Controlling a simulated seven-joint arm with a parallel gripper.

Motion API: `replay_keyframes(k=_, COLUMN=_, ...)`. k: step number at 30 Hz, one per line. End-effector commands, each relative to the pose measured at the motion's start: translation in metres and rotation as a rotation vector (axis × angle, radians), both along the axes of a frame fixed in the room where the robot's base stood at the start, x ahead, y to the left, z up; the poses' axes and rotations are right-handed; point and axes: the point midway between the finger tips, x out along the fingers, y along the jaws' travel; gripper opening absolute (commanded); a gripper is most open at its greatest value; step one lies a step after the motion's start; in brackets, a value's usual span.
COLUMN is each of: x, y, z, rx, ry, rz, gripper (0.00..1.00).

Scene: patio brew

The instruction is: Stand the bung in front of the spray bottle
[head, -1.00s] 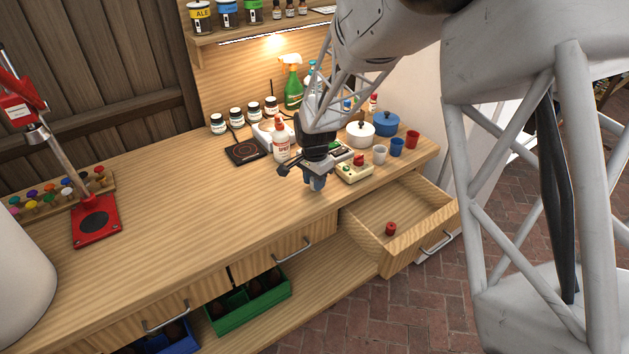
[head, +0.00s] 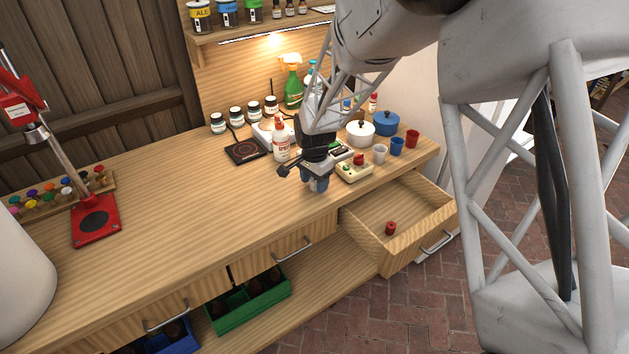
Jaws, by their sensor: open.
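A small red stopper-shaped piece (head: 390,228), which looks like the bung, stands in the open drawer (head: 365,232). A green spray bottle (head: 293,88) with an orange-and-white trigger head stands at the back of the bench against the panel. Another spray bottle, bluish (head: 312,78), is partly hidden behind my arm. My gripper (head: 316,186) is open, pointing down over the bench near its front edge, left of and above the drawer. It is apart from the red piece. The blue between its fingers is too small to make out clearly.
A cream box with a red knob (head: 354,170), cups (head: 380,154) and pots (head: 360,134) crowd the right. The bench's left middle (head: 190,200) is clear.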

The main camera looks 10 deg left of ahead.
Motion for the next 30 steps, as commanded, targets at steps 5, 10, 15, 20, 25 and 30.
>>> replay_keyframes(k=5, x=0.0, y=0.0, z=0.007, rx=0.001, ry=-0.001, rz=0.0, gripper=0.57)
replay_keyframes(k=10, x=0.0, y=0.0, z=0.024, rx=0.0, ry=-0.001, rz=0.0, gripper=0.57)
replay_keyframes(k=15, x=0.001, y=0.0, z=0.05, rx=0.001, ry=-0.003, rz=0.0, gripper=0.57)
replay_keyframes(k=20, x=0.001, y=0.0, z=0.076, rx=0.001, ry=-0.003, rz=0.0, gripper=0.57)
replay_keyframes(k=25, x=0.0, y=0.0, z=0.1, rx=0.001, ry=-0.001, rz=0.0, gripper=0.57)
replay_keyframes(k=30, x=0.0, y=0.0, z=0.116, rx=0.001, ry=-0.001, rz=0.0, gripper=0.57)
